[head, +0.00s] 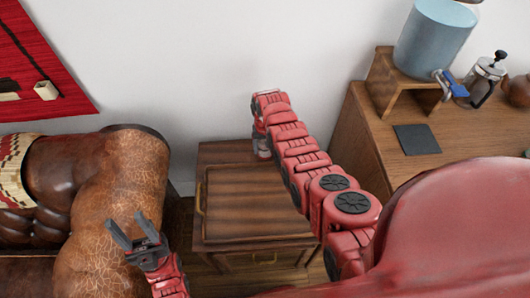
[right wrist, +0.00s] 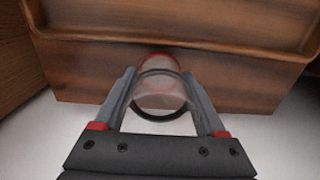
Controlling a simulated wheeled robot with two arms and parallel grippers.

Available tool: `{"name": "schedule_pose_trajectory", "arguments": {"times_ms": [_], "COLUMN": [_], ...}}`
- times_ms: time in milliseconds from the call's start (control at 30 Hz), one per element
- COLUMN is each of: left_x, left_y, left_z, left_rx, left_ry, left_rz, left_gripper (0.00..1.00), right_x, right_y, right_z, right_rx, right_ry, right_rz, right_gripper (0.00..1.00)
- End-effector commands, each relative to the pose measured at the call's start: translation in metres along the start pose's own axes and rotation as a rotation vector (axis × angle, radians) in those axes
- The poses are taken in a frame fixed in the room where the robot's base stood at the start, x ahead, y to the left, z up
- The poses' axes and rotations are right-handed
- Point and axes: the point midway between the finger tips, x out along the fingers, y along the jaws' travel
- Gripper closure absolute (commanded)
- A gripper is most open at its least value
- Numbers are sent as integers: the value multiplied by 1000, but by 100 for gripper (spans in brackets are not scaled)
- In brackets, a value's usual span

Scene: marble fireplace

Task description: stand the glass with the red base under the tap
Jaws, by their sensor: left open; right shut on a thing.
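The clear glass with the red base (right wrist: 160,98) is between the fingers of my right gripper (right wrist: 159,76), which is shut on it. The right wrist view looks down through its round rim to the red base. In the head view my right arm reaches to the back of the small side table, and its gripper (head: 262,143) is small and partly hidden there. The blue tap (head: 451,86) is on the dispenser (head: 434,40) at the upper right, well away from the glass. My left gripper (head: 138,232) is open and empty beside the leather chair.
The dispenser stands on a wooden stand (head: 383,82) on the wooden cabinet (head: 372,128). A dark square mat (head: 417,139) lies in front of the stand. A French press (head: 483,80) stands to its right. A wooden tray (head: 245,225) covers the side table. A leather chair (head: 115,195) is at left.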

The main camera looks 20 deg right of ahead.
Motion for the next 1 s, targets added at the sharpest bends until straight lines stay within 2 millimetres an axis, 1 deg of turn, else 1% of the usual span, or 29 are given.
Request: {"name": "schedule_pose_trajectory", "arguments": {"times_ms": [133,233,367,600,700,733,867,900,1000], "left_x": [-1,-8,-10,-9,-13,-13,-12,-12,-12], "left_y": [0,0,0,0,1,1,1,1,1], "left_z": [0,2,2,2,2,2,2,2,2], "left_rx": [0,0,0,0,0,0,0,0,0], "left_ry": [0,0,0,0,0,0,0,0,0], "left_rz": [0,0,0,0,0,0,0,0,0], "left_gripper": [50,50,50,50,50,50,50,50,50], "right_x": [14,25,30,30,34,34,32,32,32], "right_y": [1,0,0,0,0,0,0,0,0], "right_z": [2,0,0,0,0,0,0,0,0], "right_rx": [1,0,1,1,1,1,1,1,1], "right_ry": [-5,-2,-1,1,1,1,1,1,1], "right_rz": [1,0,0,0,0,0,0,0,0], "right_gripper": [96,96,96,96,96,25,2,0,0]}}
